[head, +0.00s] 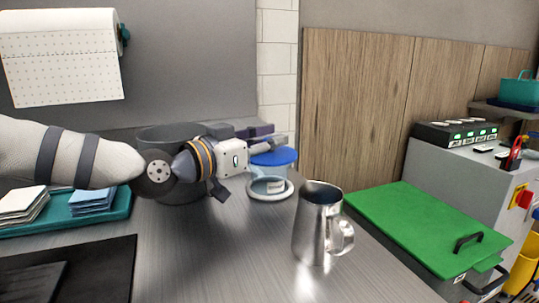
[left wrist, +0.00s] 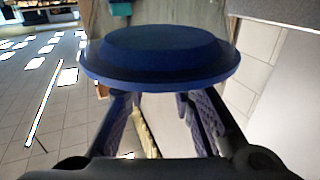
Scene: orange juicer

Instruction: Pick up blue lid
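The blue lid (head: 274,157) sits on top of a pale, see-through container (head: 270,188) on the counter, just left of the metal jug. In the left wrist view the lid (left wrist: 160,55) fills the upper middle, right in front of the fingers. My left gripper (head: 268,146) reaches in from the left, at the lid's near top edge in the head view. Its two fingers (left wrist: 160,108) show a gap between them, and their tips are hidden by the lid's rim. I cannot tell whether they touch it. My right gripper is not in view.
A steel jug (head: 320,227) stands right of the container. A dark grey pot (head: 170,135) is behind my left arm. A green board (head: 425,228) lies at the right. A teal tray (head: 115,213) with stacked cloths is at the left.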

